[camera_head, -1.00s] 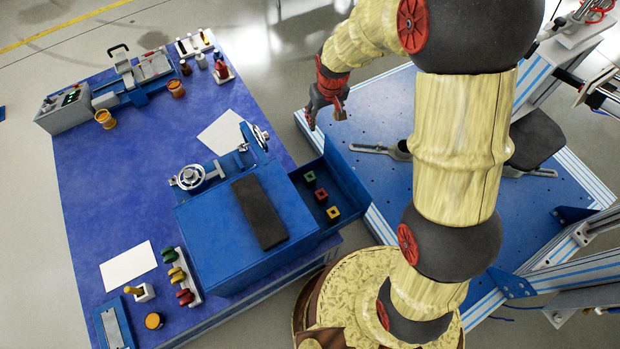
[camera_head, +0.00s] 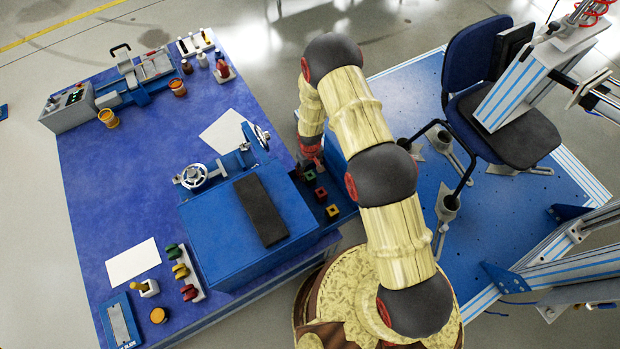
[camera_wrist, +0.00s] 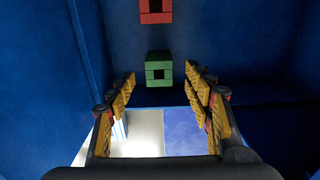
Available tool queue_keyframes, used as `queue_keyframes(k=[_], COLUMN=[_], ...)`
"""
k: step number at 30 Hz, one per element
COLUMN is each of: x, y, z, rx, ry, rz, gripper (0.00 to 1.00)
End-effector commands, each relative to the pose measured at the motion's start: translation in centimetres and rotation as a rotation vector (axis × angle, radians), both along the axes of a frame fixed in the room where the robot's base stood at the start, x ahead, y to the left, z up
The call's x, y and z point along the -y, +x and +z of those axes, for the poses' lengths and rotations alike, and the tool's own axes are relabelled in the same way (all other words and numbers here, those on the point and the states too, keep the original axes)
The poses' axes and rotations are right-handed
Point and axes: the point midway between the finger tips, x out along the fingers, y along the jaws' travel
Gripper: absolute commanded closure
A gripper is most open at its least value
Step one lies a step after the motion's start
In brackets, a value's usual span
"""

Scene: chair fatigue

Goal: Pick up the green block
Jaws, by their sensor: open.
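The green block (camera_wrist: 159,69) lies in the blue drawer (camera_wrist: 225,45), straight ahead of my gripper (camera_wrist: 160,84) in the wrist view. It has a dark square hole in it. My gripper is open, with its fingers on either side of the block's line and nothing between them; I cannot tell the exact gap to the block. In the head view the green block (camera_head: 310,175) shows just below my gripper (camera_head: 308,164), partly crowded by it.
A red block (camera_wrist: 156,10) lies beyond the green one, also seen in the head view (camera_head: 321,193). A yellow block (camera_head: 332,210) is nearer the drawer's front corner. Drawer walls stand close around my gripper. A blue box (camera_head: 225,235) with a dark pad adjoins the drawer.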

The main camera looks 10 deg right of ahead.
Motion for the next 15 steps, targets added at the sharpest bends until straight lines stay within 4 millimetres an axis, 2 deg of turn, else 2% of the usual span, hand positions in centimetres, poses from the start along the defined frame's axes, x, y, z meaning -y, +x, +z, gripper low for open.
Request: queue_keyframes(k=[15], x=[0.1], y=[0.1], z=[-6.3], rx=[-0.002], ry=[-0.001], rz=[0.000], gripper=[0.48])
